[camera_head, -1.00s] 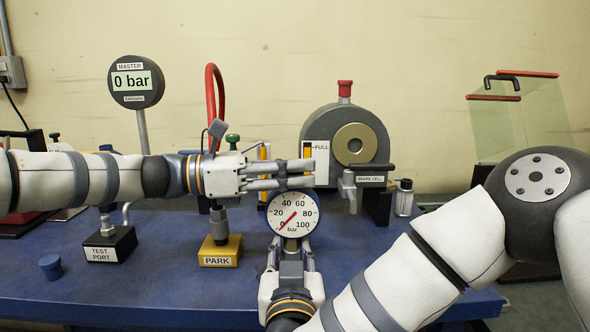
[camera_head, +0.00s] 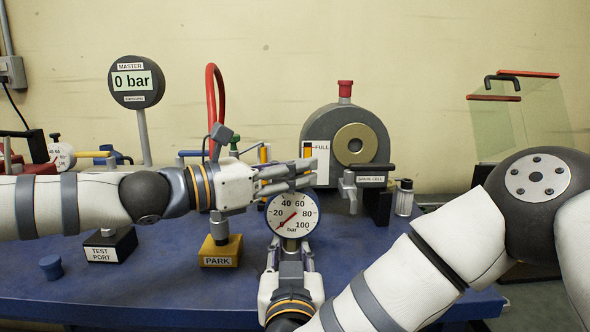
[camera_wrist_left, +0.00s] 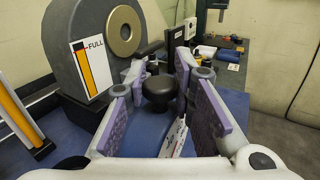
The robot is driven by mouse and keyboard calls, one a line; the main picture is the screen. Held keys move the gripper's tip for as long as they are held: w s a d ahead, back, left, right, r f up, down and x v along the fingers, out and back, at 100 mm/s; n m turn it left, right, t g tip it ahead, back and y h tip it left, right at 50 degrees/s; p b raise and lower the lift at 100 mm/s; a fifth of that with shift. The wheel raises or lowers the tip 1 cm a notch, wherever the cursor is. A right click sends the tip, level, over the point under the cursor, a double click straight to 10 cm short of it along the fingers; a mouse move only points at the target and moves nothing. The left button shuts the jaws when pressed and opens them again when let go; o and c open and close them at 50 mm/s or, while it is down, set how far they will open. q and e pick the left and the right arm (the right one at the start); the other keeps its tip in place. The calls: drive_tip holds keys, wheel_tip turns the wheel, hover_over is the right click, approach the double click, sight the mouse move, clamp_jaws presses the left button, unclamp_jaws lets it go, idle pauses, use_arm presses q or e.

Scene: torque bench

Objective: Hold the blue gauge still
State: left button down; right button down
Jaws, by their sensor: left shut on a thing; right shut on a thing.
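The blue gauge (camera_head: 292,215) has a round white dial marked 0 to 100 bar, a dark blue rim and a red needle. It stands upright, facing me, in front of the bench middle. My right gripper (camera_head: 291,252) comes up from below and is shut on it at the stem under the dial. My left gripper (camera_head: 290,180) reaches in from the left and is shut on the gauge at its top edge. In the left wrist view a slanted piece of the white dial (camera_wrist_left: 176,136) shows between the purple finger pads; the exact contact is hard to see.
The master gauge (camera_head: 136,82) reads 0 bar. The test port (camera_head: 112,245) and yellow park block (camera_head: 220,251) stand on the blue bench, left of the blue gauge.

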use_arm(q)
drive_tip(key=shift+s+d+r, duration=0.1)
drive_tip(key=c, duration=1.4)
unclamp_jaws()
drive_tip(key=v, duration=1.2)
